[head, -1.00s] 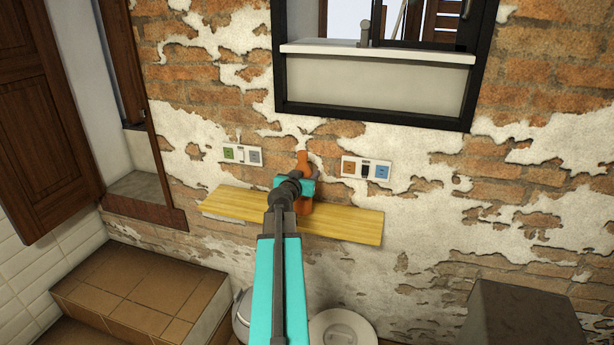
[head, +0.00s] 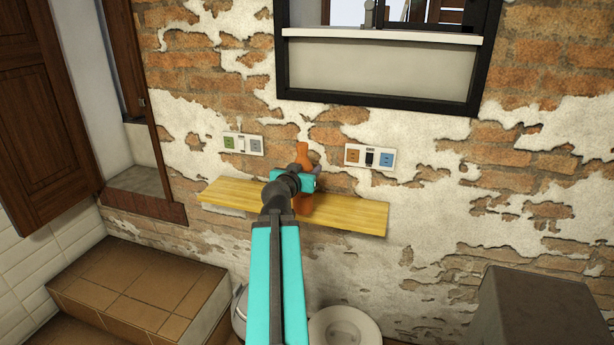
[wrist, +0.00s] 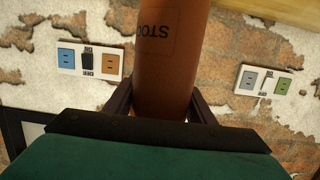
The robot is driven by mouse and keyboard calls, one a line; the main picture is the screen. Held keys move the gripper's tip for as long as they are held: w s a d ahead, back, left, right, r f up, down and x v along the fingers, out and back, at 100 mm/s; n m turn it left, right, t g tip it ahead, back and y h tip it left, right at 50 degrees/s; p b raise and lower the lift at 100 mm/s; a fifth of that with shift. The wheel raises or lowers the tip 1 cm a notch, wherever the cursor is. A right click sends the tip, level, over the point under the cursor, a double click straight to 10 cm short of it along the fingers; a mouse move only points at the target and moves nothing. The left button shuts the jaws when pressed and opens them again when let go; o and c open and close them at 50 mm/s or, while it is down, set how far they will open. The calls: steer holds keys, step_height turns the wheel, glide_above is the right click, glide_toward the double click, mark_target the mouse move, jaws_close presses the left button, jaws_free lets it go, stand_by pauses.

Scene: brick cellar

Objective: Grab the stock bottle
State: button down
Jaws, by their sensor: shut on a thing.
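The stock bottle (head: 303,152) is orange-brown and stands out above my gripper in the head view. My gripper (head: 302,182) is at the bottle, in front of the wall. Its dark fingers (wrist: 160,103) lie on both sides of the bottle and are shut on it. The bottle's lower part is partly hidden by my arm in the head view, so I cannot tell whether its base touches the shelf.
A yellow wooden shelf (head: 350,215) runs along the brick wall at the bottle. Socket panels (head: 243,144) and (head: 370,157) flank it on the wall. A black-framed window (head: 380,75) is above. A tiled step (head: 130,290) is lower left and a grey block (head: 535,305) lower right.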

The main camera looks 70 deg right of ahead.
steer(key=shift+s+a+f+b, duration=0.15)
steer(key=shift+a+b, duration=0.5)
steer(key=shift+b, duration=1.35)
steer(key=shift+a+b, duration=0.3)
steer(key=shift+b, duration=0.95)
steer(key=a+b, duration=0.1)
steer(key=b, duration=0.1)
steer(key=a+b, duration=0.1)
steer(key=b, duration=0.2)
steer(key=s+a+b, duration=0.1)
steer(key=a+b, duration=0.1)
steer(key=b, duration=0.1)
steer(key=shift+a+r, duration=0.1)
steer(key=shift+r, duration=0.3)
steer(key=shift+r+b, duration=0.1)
steer(key=shift+b, duration=0.2)
